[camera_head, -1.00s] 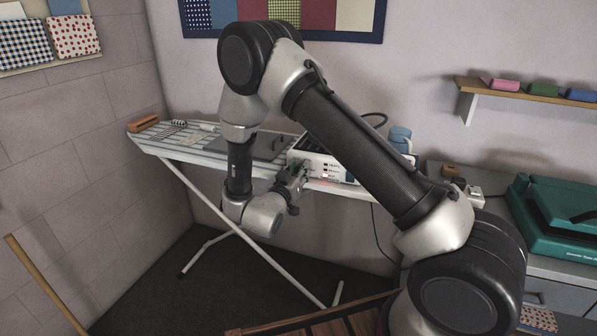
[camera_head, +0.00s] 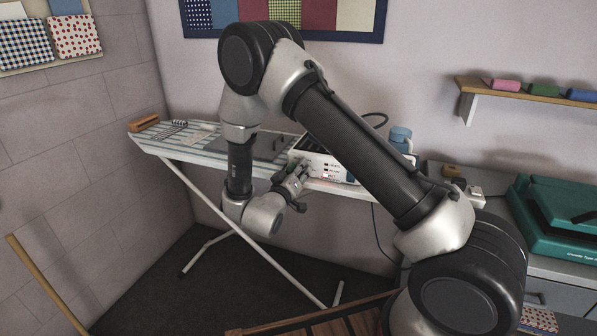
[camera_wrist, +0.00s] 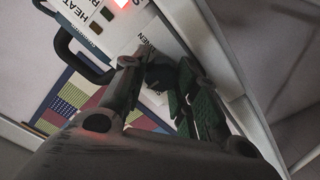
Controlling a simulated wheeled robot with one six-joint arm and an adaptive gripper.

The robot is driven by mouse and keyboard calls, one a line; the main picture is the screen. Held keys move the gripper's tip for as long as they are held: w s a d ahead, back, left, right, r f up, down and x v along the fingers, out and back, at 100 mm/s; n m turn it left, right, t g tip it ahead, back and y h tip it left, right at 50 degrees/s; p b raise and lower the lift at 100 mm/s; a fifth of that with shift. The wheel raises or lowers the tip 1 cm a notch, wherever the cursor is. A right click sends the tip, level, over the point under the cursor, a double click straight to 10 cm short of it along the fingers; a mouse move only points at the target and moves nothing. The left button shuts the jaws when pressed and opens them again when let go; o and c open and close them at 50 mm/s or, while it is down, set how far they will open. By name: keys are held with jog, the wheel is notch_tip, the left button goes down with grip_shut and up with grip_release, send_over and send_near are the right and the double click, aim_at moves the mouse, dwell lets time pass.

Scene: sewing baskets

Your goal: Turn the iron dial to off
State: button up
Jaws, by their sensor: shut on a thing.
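The iron station (camera_head: 327,166) is a white box with a labelled front panel on the ironing board, partly behind my arm. Its panel also shows in the wrist view (camera_wrist: 100,25), with a lit red light and printed words. My gripper (camera_head: 302,172) is at the left part of that panel. In the wrist view my gripper (camera_wrist: 160,85) has its fingers around a dark round dial (camera_wrist: 162,73) and is shut on it. The dial's pointer and its exact setting are hidden by the fingers.
The ironing board (camera_head: 190,147) carries a wooden block (camera_head: 144,123) at its far left end. A blue cup (camera_head: 400,135) stands behind the station. A green case (camera_head: 560,215) sits on the right-hand cabinet. A wall shelf (camera_head: 520,92) is at the upper right.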

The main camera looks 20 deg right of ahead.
jog(key=o, duration=1)
